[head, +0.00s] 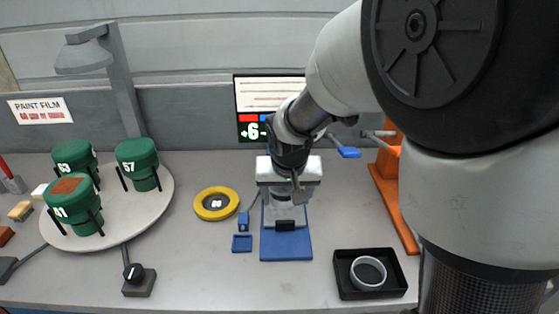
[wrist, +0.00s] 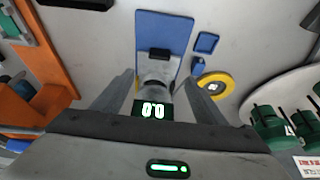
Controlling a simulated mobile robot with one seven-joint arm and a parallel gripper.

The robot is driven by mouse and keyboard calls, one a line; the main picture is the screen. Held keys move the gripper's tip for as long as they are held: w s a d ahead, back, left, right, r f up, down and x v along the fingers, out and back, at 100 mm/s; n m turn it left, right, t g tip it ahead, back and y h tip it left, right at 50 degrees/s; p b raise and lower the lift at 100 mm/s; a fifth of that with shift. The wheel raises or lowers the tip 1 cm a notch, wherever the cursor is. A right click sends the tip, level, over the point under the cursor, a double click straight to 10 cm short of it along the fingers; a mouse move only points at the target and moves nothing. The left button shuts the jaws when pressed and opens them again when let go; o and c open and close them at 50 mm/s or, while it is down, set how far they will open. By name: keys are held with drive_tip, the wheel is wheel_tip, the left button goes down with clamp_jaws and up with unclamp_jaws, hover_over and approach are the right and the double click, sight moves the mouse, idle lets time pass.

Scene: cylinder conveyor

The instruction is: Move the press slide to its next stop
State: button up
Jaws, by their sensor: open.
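An orange frame (head: 398,215), likely the press, stands right of centre in the head view, partly hidden behind my arm. A blue-ended lever (head: 348,152) sticks out beside it. I cannot clearly make out the slide. The orange frame also shows at the left of the wrist view (wrist: 20,108), with blue parts close by. My gripper (head: 289,195) is open above a grey device on a blue base plate (head: 286,247), left of the frame. In the wrist view my fingers (wrist: 157,80) are spread either side of the device's grey top, apparently empty.
A black tray (head: 343,287) with a white ring (head: 368,273) lies at the front right. A yellow ring (head: 216,204) lies left of the blue plate. A round turntable (head: 115,225) with green cylinders stands at the left. A screen (head: 252,112) stands behind the device.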

sight(285, 222)
drive_tip(key=x, duration=1.6)
drive_tip(key=shift+f+b, duration=0.35)
drive_tip(key=shift+f, duration=0.05)
